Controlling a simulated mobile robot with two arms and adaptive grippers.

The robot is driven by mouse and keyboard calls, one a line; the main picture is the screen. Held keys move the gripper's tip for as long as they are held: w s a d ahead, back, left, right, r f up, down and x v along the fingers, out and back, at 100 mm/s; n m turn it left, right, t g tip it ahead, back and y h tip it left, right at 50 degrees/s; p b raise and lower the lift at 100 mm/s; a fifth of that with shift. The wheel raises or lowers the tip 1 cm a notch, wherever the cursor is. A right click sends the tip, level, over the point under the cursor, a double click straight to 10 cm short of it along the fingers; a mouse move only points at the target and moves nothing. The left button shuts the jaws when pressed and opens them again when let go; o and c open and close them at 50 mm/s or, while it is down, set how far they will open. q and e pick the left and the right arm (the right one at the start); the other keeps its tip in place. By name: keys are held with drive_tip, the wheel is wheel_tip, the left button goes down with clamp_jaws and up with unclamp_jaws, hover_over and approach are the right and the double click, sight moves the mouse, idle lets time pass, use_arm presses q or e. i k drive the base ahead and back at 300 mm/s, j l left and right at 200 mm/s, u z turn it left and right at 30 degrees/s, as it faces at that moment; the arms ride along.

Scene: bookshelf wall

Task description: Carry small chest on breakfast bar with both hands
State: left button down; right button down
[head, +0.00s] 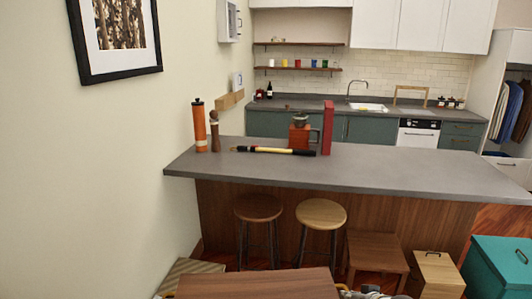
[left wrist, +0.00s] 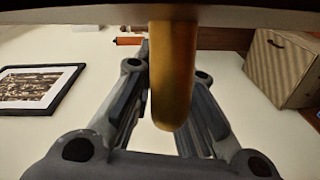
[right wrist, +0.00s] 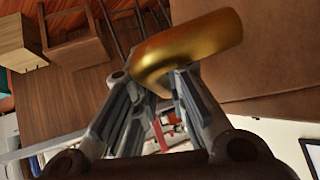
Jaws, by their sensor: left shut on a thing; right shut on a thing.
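The small chest (head: 258,285) is brown wood, at the bottom of the head view and cut off by its edge. Its brown side (right wrist: 280,60) also shows in the right wrist view. My left gripper (left wrist: 170,110) is shut on a brass handle of the chest. My right gripper (right wrist: 160,85) is shut on the other brass handle; in the head view it shows only partly (head: 370,292) beside the chest. The breakfast bar (head: 400,172) has a grey top and wooden front and stands ahead, apart from the chest.
The bar's right half is clear. Stools (head: 321,215), a low table (head: 375,252) and teal box (head: 497,265) stand in front.

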sight(265, 164)
drive_tip(key=i+l, duration=0.25)
drive_tip(key=i, duration=0.25)
drive_tip(key=i+l, duration=0.3)
drive_tip(key=i, duration=0.25)
drive_tip(key=i+l, duration=0.25)
drive_tip(key=i, duration=0.25)
